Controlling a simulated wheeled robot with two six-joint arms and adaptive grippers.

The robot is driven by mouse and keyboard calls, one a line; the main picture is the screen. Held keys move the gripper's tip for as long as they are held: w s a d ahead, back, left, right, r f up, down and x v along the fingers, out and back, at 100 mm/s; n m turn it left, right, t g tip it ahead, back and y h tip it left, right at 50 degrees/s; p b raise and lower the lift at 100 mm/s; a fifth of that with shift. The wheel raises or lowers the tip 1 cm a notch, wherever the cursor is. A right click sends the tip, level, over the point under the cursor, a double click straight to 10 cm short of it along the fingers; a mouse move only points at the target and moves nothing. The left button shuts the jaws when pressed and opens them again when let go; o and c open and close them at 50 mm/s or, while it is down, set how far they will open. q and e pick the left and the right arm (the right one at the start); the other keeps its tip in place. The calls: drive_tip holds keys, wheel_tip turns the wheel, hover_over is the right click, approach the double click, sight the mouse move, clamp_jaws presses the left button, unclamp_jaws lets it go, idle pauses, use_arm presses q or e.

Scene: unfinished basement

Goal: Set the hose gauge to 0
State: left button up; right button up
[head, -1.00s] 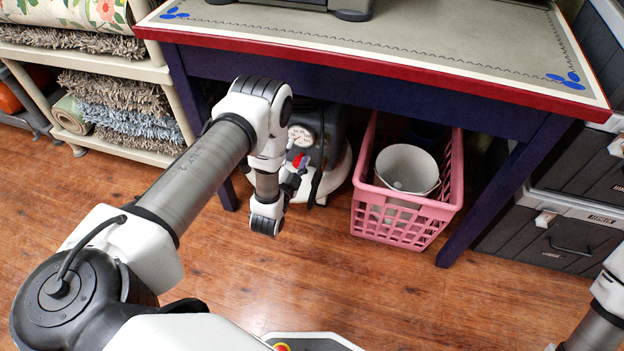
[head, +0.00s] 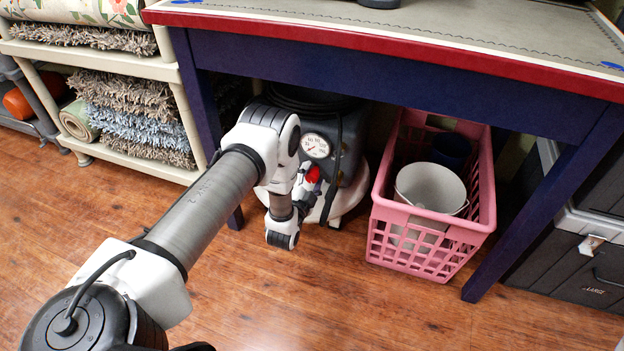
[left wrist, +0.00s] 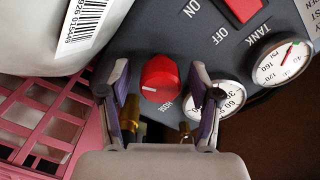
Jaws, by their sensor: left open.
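The compressor (head: 350,150) stands on the floor under the table, and its panel fills the top of the left wrist view. A red round knob (left wrist: 159,78) with a white mark pointing left sits on the panel. The hose gauge (left wrist: 226,94) is right of the knob, partly covered by a finger; its needle cannot be read. The tank gauge (left wrist: 283,62) is farther right. My left gripper (left wrist: 160,69) is open, with one finger on each side of the knob; contact cannot be told. In the head view my left gripper (head: 307,187) is at the compressor's front.
A red switch (left wrist: 243,8) sits by ON and OFF labels. A pink basket (head: 430,228) with a white bucket (head: 431,185) stands right of the compressor. The table (head: 400,75) passes over both. A rug shelf (head: 140,148) is at left. The front floor is clear.

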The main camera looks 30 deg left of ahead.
use_arm(q)
drive_tip(key=c, duration=1.1)
drive_tip(key=shift+c, duration=0.2)
drive_tip(key=shift+n, duration=0.3)
